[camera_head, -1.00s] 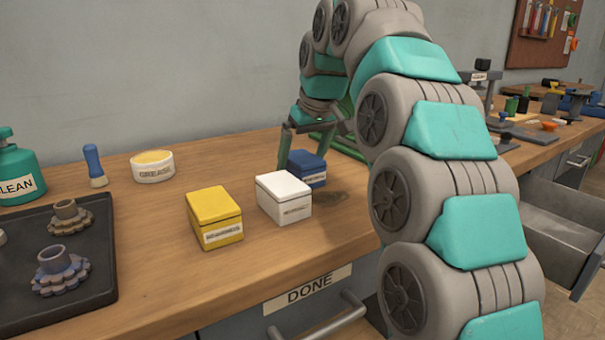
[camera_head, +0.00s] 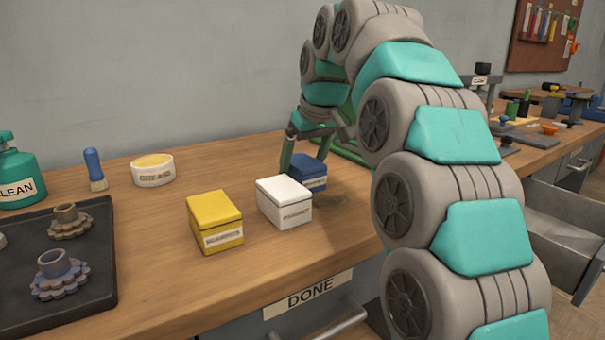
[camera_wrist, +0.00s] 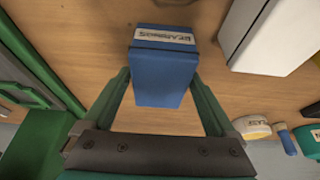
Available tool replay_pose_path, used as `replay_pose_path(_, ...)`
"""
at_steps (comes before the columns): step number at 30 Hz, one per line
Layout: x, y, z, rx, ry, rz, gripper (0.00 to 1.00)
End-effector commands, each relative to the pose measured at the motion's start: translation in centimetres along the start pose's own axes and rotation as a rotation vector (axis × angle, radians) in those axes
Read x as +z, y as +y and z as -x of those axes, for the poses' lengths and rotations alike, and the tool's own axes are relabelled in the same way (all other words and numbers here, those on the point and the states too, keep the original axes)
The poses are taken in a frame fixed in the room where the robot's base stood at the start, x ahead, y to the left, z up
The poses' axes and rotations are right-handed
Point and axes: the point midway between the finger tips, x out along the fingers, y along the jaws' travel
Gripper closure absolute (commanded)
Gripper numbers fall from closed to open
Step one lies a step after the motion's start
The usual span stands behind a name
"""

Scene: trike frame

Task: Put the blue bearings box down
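The blue bearings box (camera_head: 308,173) stands on the bench top behind the white box, which hides part of its lower front; I cannot tell if its base fully rests on the wood. My gripper (camera_head: 305,160) is around it from above, one green finger showing at its left side. In the wrist view the blue box (camera_wrist: 162,78), its label at the top, lies between the two fingertips (camera_wrist: 160,76). The fingers come up against both sides, with hardly any gap, so my gripper looks shut on it.
A white box (camera_head: 285,203) stands close in front, also in the wrist view (camera_wrist: 270,35). A yellow box (camera_head: 216,222), grease tub (camera_head: 153,171), brush (camera_head: 95,170) and dark tray (camera_head: 100,270) are further left. The wood in front of the boxes is clear.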

Motion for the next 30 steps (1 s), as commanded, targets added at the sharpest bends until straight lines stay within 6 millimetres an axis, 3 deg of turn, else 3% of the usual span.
replay_pose_path(2,0.00,0.00,-0.01,0.000,0.000,0.000,0.19)
replay_pose_path(23,0.00,0.01,-0.01,0.000,0.000,0.000,0.98)
replay_pose_path(30,-0.01,0.01,0.01,0.000,0.000,0.000,1.00)
